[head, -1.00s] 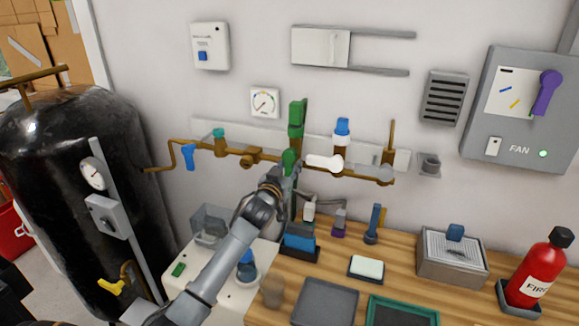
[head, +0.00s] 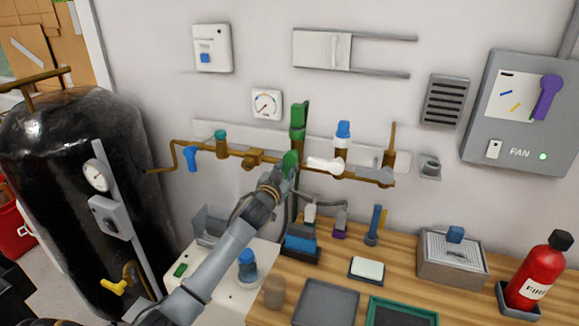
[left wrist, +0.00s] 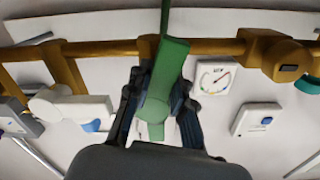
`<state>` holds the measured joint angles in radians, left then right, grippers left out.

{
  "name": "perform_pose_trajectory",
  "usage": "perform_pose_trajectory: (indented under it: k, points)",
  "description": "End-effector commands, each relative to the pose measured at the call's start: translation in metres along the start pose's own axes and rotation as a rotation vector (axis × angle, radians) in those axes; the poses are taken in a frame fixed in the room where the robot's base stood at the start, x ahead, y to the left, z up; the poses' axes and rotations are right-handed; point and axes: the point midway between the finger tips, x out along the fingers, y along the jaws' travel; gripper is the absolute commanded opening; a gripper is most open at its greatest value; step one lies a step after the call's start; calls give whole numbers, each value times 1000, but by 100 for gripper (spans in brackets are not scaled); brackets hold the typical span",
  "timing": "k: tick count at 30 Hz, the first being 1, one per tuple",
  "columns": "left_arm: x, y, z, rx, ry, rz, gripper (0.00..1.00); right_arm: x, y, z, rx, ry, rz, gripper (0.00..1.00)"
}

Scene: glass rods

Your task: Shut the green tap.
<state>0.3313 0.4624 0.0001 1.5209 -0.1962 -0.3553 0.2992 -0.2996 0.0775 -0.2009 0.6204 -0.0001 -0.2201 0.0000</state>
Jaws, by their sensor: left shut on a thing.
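The green tap's lever (head: 290,162) is on the brown pipe, in the middle of the head view. An upright green part (head: 299,118) rises above the pipe there. In the left wrist view the green lever (left wrist: 168,72) runs across the pipe and down between the dark fingers. My left gripper (head: 285,175) reaches it from below; in the left wrist view its fingers (left wrist: 157,105) stand on both sides of the green piece, shut on it. The gripper partly hides the tap's lower part in the head view. My right gripper is not in view.
On the same pipe (head: 233,151) are a blue lever (head: 189,156) to the left and a white lever (head: 323,164) close to the right. A gauge (head: 266,104) hangs above. Below, a wooden bench (head: 405,268) holds several trays and small items.

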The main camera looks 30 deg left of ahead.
Motion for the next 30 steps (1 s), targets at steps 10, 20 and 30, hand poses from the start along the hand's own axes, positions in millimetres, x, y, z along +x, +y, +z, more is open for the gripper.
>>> perform_pose_trajectory:
  k: [10, 20, 30]
  points:
    - [0, -12, -4, 333, 1, 0, 0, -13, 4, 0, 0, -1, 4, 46]
    - [0, -20, -9, 647, 2, 0, 0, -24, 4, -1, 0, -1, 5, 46]
    - [0, -27, -16, 957, 1, 0, 0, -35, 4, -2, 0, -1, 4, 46]
